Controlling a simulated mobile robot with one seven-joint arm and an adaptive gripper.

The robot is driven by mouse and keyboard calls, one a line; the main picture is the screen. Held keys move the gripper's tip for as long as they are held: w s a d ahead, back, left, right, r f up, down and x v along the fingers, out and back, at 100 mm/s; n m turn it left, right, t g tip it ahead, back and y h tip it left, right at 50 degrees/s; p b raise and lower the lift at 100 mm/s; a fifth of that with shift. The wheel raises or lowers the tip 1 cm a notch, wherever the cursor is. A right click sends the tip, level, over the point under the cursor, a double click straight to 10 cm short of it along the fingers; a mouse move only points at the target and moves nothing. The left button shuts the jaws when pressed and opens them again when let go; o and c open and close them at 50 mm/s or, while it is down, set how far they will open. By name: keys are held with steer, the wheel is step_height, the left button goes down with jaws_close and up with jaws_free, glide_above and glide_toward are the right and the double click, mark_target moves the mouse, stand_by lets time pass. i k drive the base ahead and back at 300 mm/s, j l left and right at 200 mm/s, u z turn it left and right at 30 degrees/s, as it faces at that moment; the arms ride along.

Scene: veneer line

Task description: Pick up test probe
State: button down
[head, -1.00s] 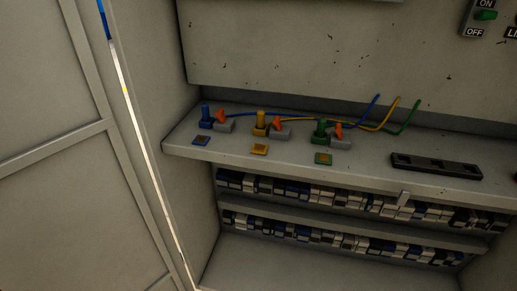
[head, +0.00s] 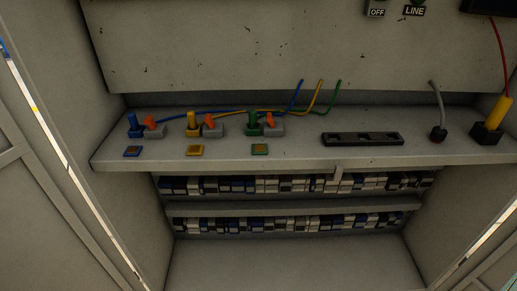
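What looks like the test probe (head: 496,109) is at the far right of the shelf in the head view. It has a thick yellow handle, tilted a little to the right, with a red wire running up from its top. Its lower end sits in a black block-shaped holder (head: 487,134), so its tip is hidden. My gripper is not in view.
The grey shelf (head: 300,153) carries blue, yellow and green plugs with orange-levered switches at left. A black slotted strip (head: 362,139) lies mid-right. A dark round plug with a grey cable (head: 438,133) stands near the probe. Terminal rows (head: 300,184) run below. Cabinet walls flank both sides.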

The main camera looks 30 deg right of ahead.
mark_target(503, 102)
steer(key=z, duration=2.2)
steer(key=i+l, duration=0.25)
steer(key=l, duration=0.15)
steer(key=i+l+u, duration=0.1)
steer(key=i+l, duration=0.2)
steer(key=l, duration=0.15)
steer(key=i+l, duration=0.25)
steer(key=l, duration=0.15)
